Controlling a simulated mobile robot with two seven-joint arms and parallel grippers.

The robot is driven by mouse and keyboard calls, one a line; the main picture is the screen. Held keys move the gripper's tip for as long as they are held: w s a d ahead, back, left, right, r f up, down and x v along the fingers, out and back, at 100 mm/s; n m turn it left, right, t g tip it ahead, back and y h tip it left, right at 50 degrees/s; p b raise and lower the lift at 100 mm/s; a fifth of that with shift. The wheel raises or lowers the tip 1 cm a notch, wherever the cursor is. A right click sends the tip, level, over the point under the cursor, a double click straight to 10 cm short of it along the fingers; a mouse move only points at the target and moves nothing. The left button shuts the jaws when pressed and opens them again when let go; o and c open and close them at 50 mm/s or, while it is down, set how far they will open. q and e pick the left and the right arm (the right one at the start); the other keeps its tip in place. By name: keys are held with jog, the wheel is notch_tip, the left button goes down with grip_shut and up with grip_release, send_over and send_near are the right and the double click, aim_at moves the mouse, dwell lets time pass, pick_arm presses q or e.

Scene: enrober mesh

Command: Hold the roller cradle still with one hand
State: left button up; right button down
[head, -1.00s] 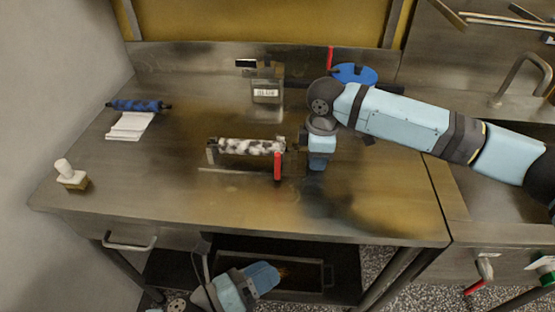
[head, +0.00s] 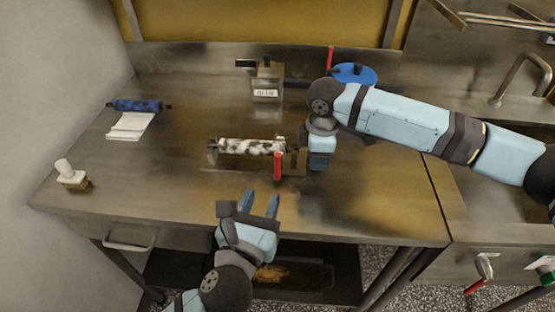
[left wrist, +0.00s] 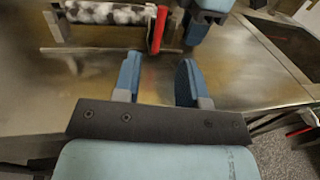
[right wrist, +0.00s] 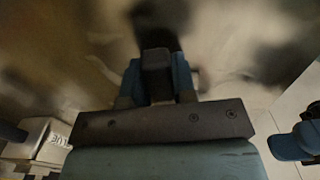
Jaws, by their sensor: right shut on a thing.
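The roller cradle (head: 212,152) stands on the steel table and carries a roller (head: 248,147) mottled black and white. A red handle (head: 278,166) stands at its right end. The roller (left wrist: 105,13) and the red handle (left wrist: 159,30) also show in the left wrist view. My right gripper (head: 303,163) is at the cradle's right end. In the right wrist view its fingers (right wrist: 157,78) are shut on a dark block, which looks like part of the cradle. My left gripper (head: 259,203) is open and empty, in front of the cradle near the table's front edge.
A blue roller (head: 138,105) and white sheet (head: 130,126) lie at the back left. A white-handled brush (head: 70,175) stands at the front left. A labelled container (head: 267,86) and a blue disc (head: 353,73) are behind the cradle. The table's left middle is clear.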

aim_at(277, 164)
pick_arm(q)
jog(key=w, duration=0.3)
jog(key=w+d, duration=0.1)
jog(key=w, duration=0.3)
jog(key=w+d, duration=0.1)
jog(key=w, duration=0.3)
jog(key=shift+c, duration=0.2)
jog(key=shift+s, duration=0.1)
grip_shut()
